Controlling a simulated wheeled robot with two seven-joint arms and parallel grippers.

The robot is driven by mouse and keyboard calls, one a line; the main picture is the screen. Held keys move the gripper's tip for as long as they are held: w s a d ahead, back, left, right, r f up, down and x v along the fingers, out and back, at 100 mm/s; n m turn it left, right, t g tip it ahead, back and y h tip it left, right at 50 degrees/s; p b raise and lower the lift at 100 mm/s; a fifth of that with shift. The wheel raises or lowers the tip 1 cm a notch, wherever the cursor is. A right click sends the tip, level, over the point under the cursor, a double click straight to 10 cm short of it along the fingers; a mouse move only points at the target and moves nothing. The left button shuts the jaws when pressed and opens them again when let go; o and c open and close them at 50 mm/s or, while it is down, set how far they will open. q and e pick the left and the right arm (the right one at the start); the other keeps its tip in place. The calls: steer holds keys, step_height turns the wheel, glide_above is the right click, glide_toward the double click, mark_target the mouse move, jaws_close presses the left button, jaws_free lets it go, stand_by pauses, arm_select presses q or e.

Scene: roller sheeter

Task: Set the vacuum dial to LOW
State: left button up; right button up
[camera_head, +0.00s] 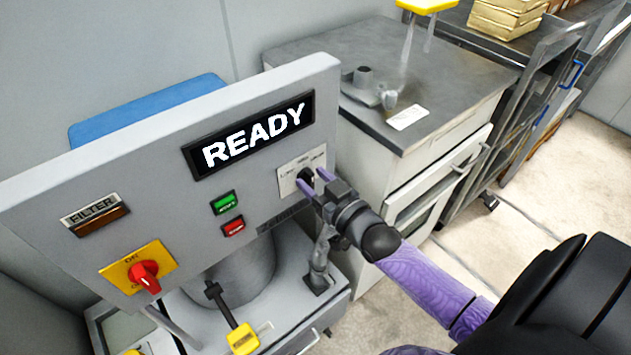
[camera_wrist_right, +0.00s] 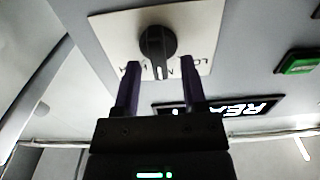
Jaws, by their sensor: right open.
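The vacuum dial (camera_wrist_right: 157,42) is a black knob on a white label plate (camera_wrist_right: 105,42) with lettering, seen upside down in the right wrist view. The knob's bar runs straight toward the middle mark, between LOW and the other end. In the head view the plate (camera_head: 287,182) sits right of the buttons, and the dial is largely hidden by my gripper. My right gripper (camera_wrist_right: 162,85) is open, its purple fingers on either side of the knob's line, just short of or around its end; contact cannot be told. My left gripper is not in view.
The grey panel carries a READY display (camera_head: 250,135), green button (camera_head: 225,203), red button (camera_head: 233,226), FILTER lamp (camera_head: 97,214) and red rotary switch (camera_head: 145,275). A grey-topped cabinet (camera_head: 440,75) stands behind right. Open floor (camera_head: 500,235) lies at right.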

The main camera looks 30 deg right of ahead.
jaws_close()
steer(key=shift+n, duration=0.4)
steer(key=n+p, duration=0.2)
steer(key=n, duration=0.1)
steer(key=shift+a+r, duration=0.1)
steer(key=shift+a, duration=0.1)
steer(key=shift+a+n+p, duration=0.1)
steer(key=shift+n+p, duration=0.2)
steer(key=shift+n, duration=0.9)
steer(key=shift+a+f+n, duration=0.1)
steer(key=shift+f+n, duration=0.05)
steer(key=shift+n, duration=0.55)
steer(key=shift+f+n, duration=0.15)
steer(key=shift+n, duration=0.55)
jaws_free()
